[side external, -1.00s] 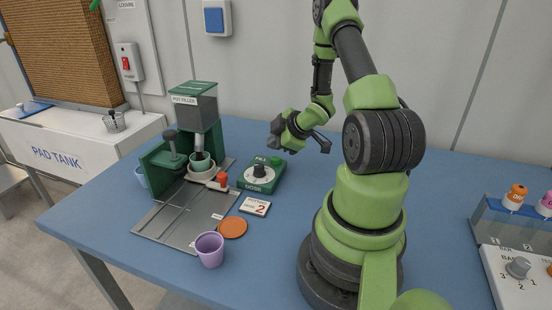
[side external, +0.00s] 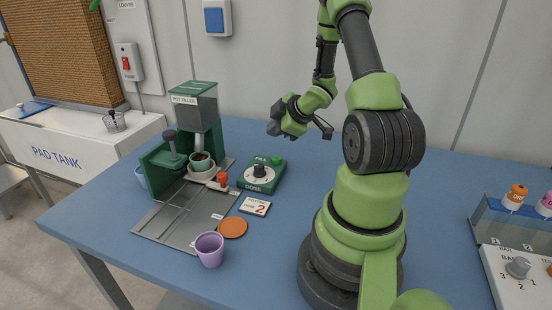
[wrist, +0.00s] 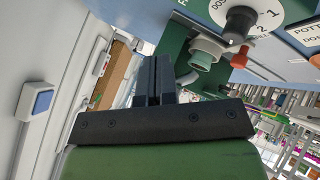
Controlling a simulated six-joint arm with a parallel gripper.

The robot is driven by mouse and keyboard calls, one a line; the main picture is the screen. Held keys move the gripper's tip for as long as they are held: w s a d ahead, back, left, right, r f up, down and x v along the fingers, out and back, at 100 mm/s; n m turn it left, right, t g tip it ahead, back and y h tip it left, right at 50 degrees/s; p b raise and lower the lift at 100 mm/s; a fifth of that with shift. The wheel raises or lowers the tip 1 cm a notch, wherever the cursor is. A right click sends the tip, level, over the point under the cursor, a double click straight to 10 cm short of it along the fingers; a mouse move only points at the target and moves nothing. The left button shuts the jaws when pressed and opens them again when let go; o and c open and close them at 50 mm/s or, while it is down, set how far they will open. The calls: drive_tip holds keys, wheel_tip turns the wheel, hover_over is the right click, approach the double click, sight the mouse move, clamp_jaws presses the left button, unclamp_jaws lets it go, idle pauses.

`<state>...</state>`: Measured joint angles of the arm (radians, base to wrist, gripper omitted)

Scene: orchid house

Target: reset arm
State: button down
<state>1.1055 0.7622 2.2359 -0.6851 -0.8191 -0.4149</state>
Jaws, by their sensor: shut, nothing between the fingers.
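My gripper (side external: 273,129) hangs in the air above the back of the blue table, a little above and behind the green dose box. It points left. In the wrist view its two dark fingers (wrist: 155,80) are together with nothing between them. My arm rises from its base at the right of the side view and bends over to the gripper. The gripper touches nothing that I can see.
The green dose box (side external: 250,186) with a knob stands below my gripper. A purple cup (side external: 210,250), orange disc (side external: 233,227) and number card (side external: 256,206) are in front. The rear table right of the dose box is clear.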

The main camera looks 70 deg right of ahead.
drive_tip(key=w+a+r+m+g+h, duration=0.1)
drive_tip(key=a+r+m, duration=0.2)
drive_tip(key=a+r, duration=0.35)
drive_tip(key=w+a+r+m+g+h, duration=0.1)
drive_tip(key=w+a+r+m, duration=0.2)
drive_tip(key=r, duration=0.6)
drive_tip(key=s+a+r+m+y, duration=0.1)
drive_tip(key=s+a+r+y, duration=0.1)
drive_tip(key=s+a, duration=0.4)
drive_tip(key=s+a+r+m+y, duration=0.2)
drive_tip(key=s+a, duration=0.4)
drive_tip(key=a, duration=0.7)
drive_tip(key=r+y, duration=0.1)
drive_tip(key=y, duration=0.1)
drive_tip(key=shift+a+y, duration=0.15)
drive_tip(key=shift+y, duration=0.25)
